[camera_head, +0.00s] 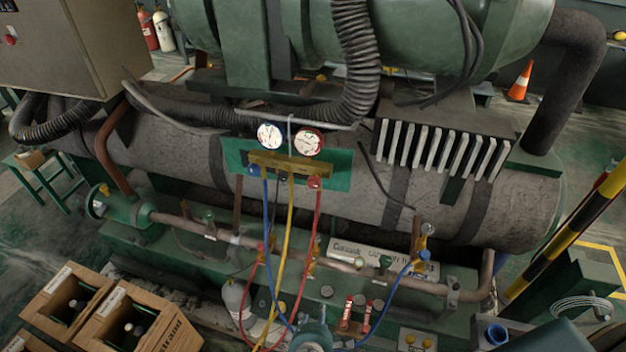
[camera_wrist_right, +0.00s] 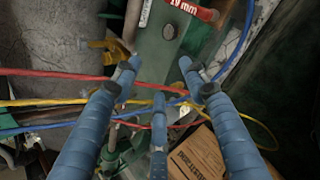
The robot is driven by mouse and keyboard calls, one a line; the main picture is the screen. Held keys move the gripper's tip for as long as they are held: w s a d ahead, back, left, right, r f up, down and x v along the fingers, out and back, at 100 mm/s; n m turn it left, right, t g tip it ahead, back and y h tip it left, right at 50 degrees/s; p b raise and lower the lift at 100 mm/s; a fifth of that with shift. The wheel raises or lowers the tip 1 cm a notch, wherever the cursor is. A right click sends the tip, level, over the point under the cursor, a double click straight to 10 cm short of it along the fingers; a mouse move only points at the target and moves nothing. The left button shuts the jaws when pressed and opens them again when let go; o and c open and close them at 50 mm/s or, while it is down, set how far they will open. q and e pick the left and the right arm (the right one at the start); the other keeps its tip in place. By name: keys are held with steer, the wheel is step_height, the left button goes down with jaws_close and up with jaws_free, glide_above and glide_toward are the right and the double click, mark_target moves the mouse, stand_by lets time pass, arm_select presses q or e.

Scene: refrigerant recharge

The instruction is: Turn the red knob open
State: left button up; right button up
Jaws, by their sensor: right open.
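The red knob (camera_head: 314,182) sits at the right end of the brass manifold (camera_head: 287,163), under the red-rimmed gauge (camera_head: 308,143). A red hose hangs below it. My right gripper (camera_head: 312,330) shows as a blue-grey shape at the bottom centre, well below the knob and apart from it. In the right wrist view its blue fingers (camera_wrist_right: 160,82) are spread, with nothing held between them. The red knob is not visible in that view. My left gripper is not in view.
Blue, yellow and red hoses (camera_head: 290,222) hang from the manifold. They cross the fingers' area in the right wrist view (camera_wrist_right: 70,101). Red tools (camera_head: 347,311) lie right of my gripper. Open wooden boxes (camera_head: 125,322) stand at lower left. A ribbed hose (camera_head: 355,60) hangs above the gauges.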

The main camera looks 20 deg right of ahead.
steer(key=w+a+r+n+t+h, duration=0.15)
steer(key=w+r, duration=0.25)
steer(key=r, duration=0.5)
steer(key=w+a+r+n+t+h, duration=0.1)
steer(key=w+r+t, duration=0.25)
steer(key=r, duration=0.65)
steer(key=t+h+p, duration=0.1)
steer(key=t+h, duration=0.1)
steer(key=h, duration=0.2)
glide_toward(313, 185)
steer(key=shift+n, duration=0.35)
steer(key=p+x, duration=0.3)
steer(key=x, duration=0.7)
steer(key=shift+r, duration=0.15)
steer(key=shift+w+d, duration=0.25)
steer(key=shift+w, duration=0.1)
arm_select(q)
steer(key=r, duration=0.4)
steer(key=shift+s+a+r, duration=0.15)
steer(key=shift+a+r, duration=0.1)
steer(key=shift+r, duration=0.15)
arm_select(e)
jaws_close()
